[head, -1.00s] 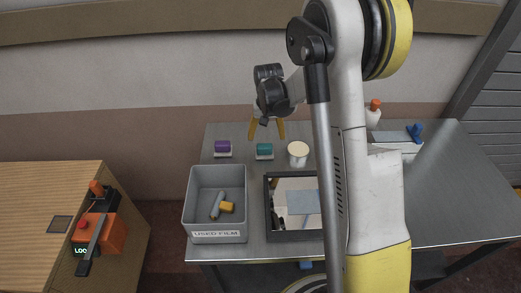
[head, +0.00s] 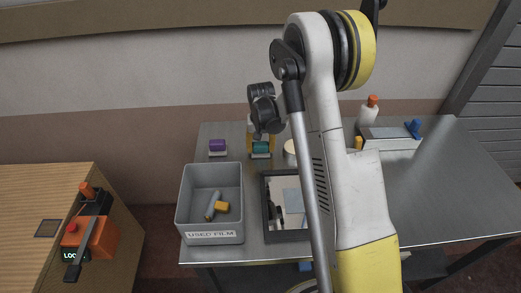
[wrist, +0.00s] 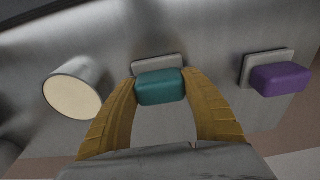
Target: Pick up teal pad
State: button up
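The teal pad (head: 260,147) sits on a small light-grey block on the metal table, behind the black-framed tray. In the wrist view the teal pad (wrist: 160,88) is at the centre, in front of its grey block (wrist: 158,66). My gripper (wrist: 159,84) has its two yellow fingers spread, one on each side of the pad, with the tips close to its ends. I cannot tell whether the tips touch it. In the head view my gripper (head: 261,143) is over the pad, with a finger at either side.
A purple pad (head: 217,146) on its own block is left of the teal one. A cream-topped cylinder (wrist: 72,95) stands close on the other side. A grey "USED FILM" bin (head: 211,236) and a black-framed tray (head: 267,216) are nearer.

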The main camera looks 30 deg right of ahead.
aim_at(261, 143)
jog(key=shift+c, duration=1)
jog(key=shift+r, duration=0.1)
jog(key=shift+r, duration=0.3)
notch_tip(261, 143, up, 4)
jog(key=shift+p, duration=1.15)
jog(key=s+d+r+p, duration=0.3)
jog(key=s+d+r, duration=0.3)
jog(key=d, duration=0.3)
jog(key=shift+s+d, duration=0.25)
jog(key=shift+s, duration=0.2)
jog(key=shift+r, duration=0.1)
